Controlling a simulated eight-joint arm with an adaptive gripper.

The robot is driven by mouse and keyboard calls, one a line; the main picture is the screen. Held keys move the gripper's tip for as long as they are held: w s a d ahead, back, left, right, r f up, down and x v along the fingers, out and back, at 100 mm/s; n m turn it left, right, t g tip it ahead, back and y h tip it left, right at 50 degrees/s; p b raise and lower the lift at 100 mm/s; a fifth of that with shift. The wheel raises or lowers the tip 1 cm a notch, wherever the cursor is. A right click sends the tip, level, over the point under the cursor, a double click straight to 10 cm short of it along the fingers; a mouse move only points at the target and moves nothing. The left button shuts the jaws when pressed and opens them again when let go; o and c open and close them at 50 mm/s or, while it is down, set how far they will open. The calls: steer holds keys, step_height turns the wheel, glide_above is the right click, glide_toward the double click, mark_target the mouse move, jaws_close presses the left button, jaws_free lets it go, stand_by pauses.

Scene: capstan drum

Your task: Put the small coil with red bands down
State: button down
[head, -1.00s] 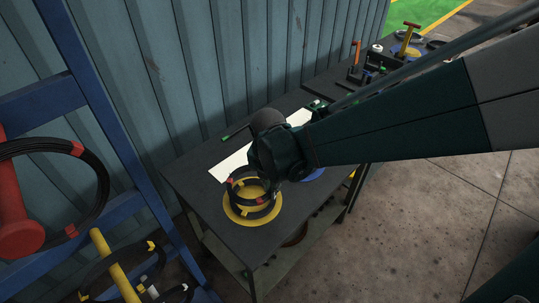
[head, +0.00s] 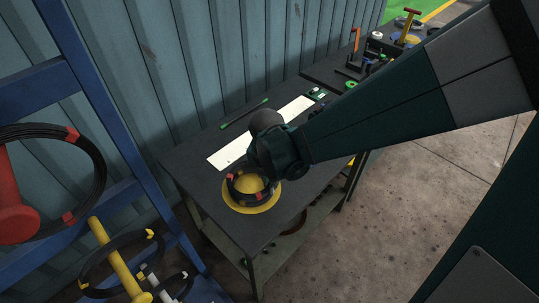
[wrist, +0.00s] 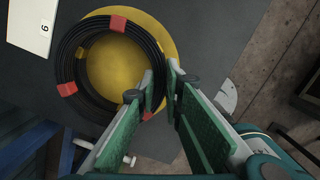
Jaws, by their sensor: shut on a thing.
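The small black coil with red bands (head: 233,187) is at the yellow disc (head: 262,208) near the front end of the dark bench. In the wrist view the coil (wrist: 68,45) looks flat, with yellow showing inside it and beyond its upper right side. My gripper (wrist: 163,82) is shut on the coil's right side, which passes between the green-padded fingers. In the head view my gripper (head: 270,172) comes in from the right, and its fingertips are mostly hidden. I cannot tell whether the coil touches the disc.
A white numbered sheet (head: 232,150) and a green pen-like stick (head: 244,112) lie behind on the bench (head: 205,184). A blue rack (head: 110,110) at left carries a larger red-banded coil (head: 101,170) and yellow-banded coils (head: 90,265). Tools stand at the bench's far end.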

steer(key=shift+f, duration=0.7)
steer(key=c, duration=2.5)
jaws_free()
steer(key=shift+o, duration=0.2)
step_height(320, 180, up, 12)
steer(key=s+p, duration=0.1)
steer(key=p, duration=0.1)
steer(key=shift+s+a, duration=0.2)
steer(key=shift+s, duration=0.2)
